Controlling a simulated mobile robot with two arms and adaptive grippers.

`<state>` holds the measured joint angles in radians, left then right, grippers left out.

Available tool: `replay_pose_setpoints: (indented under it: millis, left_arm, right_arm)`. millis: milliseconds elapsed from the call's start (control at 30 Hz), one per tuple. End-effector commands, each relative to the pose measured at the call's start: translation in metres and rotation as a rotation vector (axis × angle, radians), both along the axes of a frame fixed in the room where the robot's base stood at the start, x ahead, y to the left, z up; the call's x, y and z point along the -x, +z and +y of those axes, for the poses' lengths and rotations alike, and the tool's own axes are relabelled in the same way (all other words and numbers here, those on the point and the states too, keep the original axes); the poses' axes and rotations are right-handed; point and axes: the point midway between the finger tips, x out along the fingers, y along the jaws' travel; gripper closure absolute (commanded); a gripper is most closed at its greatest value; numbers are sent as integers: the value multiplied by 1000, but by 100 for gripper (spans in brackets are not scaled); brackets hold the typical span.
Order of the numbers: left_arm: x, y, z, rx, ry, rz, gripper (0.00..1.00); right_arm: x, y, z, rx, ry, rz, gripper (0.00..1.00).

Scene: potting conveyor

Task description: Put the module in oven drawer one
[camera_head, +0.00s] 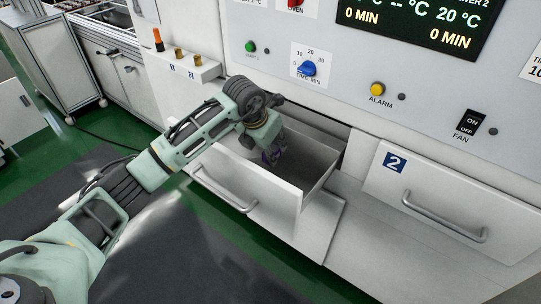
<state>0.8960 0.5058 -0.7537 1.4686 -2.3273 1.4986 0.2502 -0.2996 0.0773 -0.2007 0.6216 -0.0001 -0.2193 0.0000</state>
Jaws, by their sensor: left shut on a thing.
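A white drawer (252,207) is pulled open in the front of the oven, to the left of the drawer labelled 2. No number shows on the open drawer itself; its dark interior is partly visible. My left arm reaches in from the left, and its left gripper (273,155) points down over the back left part of the open drawer. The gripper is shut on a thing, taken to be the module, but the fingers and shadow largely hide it. I cannot tell whether it touches the drawer floor. My right gripper is out of view.
Drawer 2 (455,203) is closed, with a metal handle. Above are a blue timer knob (309,69), a yellow alarm button (377,89) and a fan switch (468,122). A small white ledge (187,68) with brass pegs juts out at left. The drawer's right part is clear.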

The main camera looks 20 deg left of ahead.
Motion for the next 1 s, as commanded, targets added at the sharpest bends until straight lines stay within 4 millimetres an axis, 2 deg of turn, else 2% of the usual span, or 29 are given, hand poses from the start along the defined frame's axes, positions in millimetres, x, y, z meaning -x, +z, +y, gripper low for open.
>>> replay_pose_setpoints:
  millis: [200,567,600,800,1000]
  left_arm:
    - [2,-31,-1,2,0,5,100]
    - [1,-37,0,0,0,1,100]
    - [1,-36,-1,0,0,1,71]
    - [1,-36,-1,0,1,2,55]
    - [1,-36,-1,0,1,2,55]
  right_arm:
    - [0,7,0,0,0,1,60]
    - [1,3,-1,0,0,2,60]
    - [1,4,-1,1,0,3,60]
    - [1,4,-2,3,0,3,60]
    - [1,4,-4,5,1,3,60]
